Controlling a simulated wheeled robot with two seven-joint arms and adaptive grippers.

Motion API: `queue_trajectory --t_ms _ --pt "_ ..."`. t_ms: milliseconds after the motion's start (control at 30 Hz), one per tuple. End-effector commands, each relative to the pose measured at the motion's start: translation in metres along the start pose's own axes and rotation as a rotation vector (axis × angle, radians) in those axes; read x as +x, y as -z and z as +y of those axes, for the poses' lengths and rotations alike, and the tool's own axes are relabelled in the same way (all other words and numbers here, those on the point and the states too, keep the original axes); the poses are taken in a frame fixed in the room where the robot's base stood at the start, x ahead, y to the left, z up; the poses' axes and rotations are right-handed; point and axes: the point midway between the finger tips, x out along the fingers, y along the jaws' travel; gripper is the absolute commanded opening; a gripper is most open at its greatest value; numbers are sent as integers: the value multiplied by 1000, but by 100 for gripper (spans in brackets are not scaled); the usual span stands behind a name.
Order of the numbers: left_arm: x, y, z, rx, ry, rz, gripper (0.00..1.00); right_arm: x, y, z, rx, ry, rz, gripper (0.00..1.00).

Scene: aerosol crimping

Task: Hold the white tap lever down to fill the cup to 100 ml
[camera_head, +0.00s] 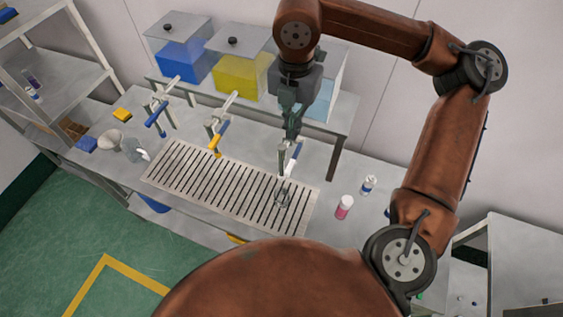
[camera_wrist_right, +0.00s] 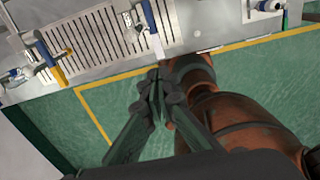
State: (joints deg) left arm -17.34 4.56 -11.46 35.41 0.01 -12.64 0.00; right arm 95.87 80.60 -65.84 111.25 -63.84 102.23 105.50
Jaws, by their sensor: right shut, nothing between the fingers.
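The white tap lever (camera_head: 292,160) is on the rightmost tap, at the right end of the slotted drain grate (camera_head: 170,170). It also shows in the right wrist view (camera_wrist_right: 157,45), just beyond my fingertips. A clear cup (camera_head: 283,193) stands on the grate below this tap; I cannot make out its liquid level. My right gripper (camera_head: 291,138) points down just above the lever, shut and empty. Its fingers meet in the right wrist view (camera_wrist_right: 158,76). I cannot tell whether the tips touch the lever. My left gripper is not in view.
Tanks with blue (camera_head: 183,60) and yellow (camera_head: 240,78) liquid stand on the shelf behind. Taps with a blue lever (camera_head: 155,116) and a yellow lever (camera_head: 217,138) stand to the left. A pink bottle (camera_head: 344,207) and a small white-and-blue bottle (camera_head: 368,185) stand right of the grate.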

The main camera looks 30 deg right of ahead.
Motion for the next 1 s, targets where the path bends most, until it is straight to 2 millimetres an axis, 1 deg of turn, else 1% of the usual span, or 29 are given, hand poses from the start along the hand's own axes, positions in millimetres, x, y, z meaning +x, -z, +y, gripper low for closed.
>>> queue_trajectory --t_ms 133,367,533,667,1000 --pt "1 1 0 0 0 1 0 -4 0 1 -8 -7 -24 0" --pt "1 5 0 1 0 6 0 -4 0 2 -8 -7 -22 0" --pt "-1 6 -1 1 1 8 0 4 0 1 -7 -4 -22 0" --pt "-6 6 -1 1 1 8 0 22 0 0 -8 -3 -20 0" --pt "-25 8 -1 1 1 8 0 90 -1 1 -8 -3 -19 0"
